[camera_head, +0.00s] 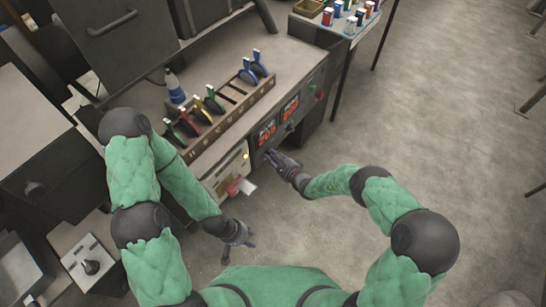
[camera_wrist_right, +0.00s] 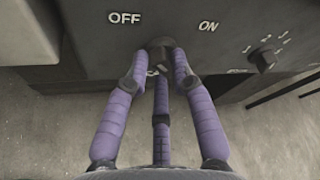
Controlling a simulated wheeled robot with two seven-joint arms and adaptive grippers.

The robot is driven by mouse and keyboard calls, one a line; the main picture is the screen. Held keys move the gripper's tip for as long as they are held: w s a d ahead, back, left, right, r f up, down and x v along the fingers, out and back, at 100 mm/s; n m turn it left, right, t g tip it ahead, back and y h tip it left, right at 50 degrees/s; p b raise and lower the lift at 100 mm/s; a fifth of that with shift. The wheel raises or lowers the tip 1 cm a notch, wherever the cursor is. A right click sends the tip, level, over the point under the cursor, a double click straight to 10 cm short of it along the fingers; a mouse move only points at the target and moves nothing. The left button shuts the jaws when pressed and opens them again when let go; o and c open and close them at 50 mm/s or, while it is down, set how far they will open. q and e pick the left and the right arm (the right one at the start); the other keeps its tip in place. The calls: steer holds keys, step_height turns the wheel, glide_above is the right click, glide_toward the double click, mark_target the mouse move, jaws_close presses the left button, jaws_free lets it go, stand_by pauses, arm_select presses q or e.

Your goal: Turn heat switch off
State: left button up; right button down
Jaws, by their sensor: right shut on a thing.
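The heat switch, a dark round knob (camera_wrist_right: 158,44), sits on the dark front panel (camera_wrist_right: 88,35) in the right wrist view. White OFF lettering (camera_wrist_right: 124,18) is to its upper left and ON lettering (camera_wrist_right: 208,26) to its upper right. My right gripper (camera_wrist_right: 160,62), with purple fingers, is shut on the knob; its fingertips partly hide it, so its setting cannot be read. In the head view, my right gripper (camera_head: 275,158) is at the panel front, below the red displays (camera_head: 267,134). My left gripper (camera_head: 238,240) hangs low, empty, with fingers spread.
Another knob (camera_wrist_right: 264,60) with a marked scale is to the right on the panel. A tool rack (camera_head: 225,122) with coloured-handled tools stands on the bench. A red-and-white item (camera_head: 240,186) juts out from the front. The floor (camera_head: 430,110) to the right is clear.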

steer(key=shift+s+f, duration=0.1)
steer(key=shift+f, duration=0.1)
steer(key=c, duration=1)
jaws_free()
steer(key=shift+c, duration=0.2)
steer(key=shift+r, duration=0.1)
steer(key=v, duration=1.2)
steer(key=shift+a, duration=0.1)
